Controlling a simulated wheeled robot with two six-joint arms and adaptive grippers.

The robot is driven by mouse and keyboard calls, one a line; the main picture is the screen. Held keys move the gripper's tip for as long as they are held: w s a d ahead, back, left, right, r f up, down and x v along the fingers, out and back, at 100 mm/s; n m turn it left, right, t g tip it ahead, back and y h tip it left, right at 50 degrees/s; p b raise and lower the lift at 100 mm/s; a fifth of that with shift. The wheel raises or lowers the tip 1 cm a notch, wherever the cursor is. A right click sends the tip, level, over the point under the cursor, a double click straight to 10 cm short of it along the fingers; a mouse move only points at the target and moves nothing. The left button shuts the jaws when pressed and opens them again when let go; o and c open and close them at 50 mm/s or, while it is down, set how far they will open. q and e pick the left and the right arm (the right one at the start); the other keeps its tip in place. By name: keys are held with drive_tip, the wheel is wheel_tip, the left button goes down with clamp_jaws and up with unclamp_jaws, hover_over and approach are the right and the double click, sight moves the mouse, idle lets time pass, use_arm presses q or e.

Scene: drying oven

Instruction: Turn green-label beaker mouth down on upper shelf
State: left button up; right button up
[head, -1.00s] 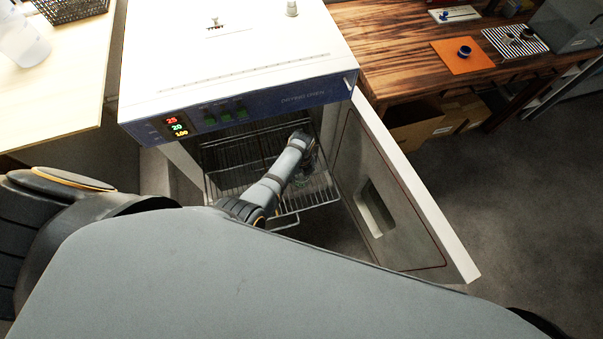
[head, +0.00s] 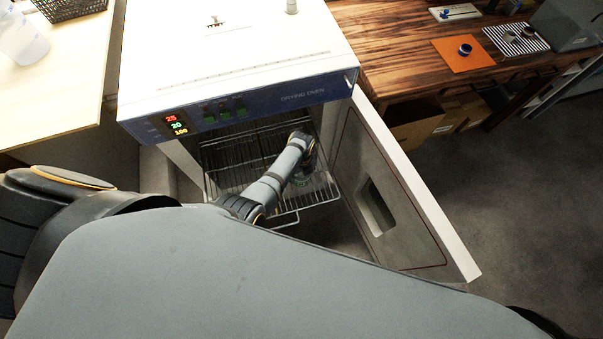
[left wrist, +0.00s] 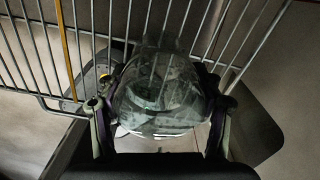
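A clear glass beaker (left wrist: 160,98) fills the middle of the left wrist view. My right gripper is not in view.
The drying oven (head: 230,60) has its door (head: 390,190) swung open on the right, close to my arm. The left part of the shelf looks clear. A wooden bench (head: 400,50) stands behind at right.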

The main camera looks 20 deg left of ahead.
use_arm(q)
drive_tip(key=o, duration=0.3)
drive_tip(key=shift+o, duration=0.2)
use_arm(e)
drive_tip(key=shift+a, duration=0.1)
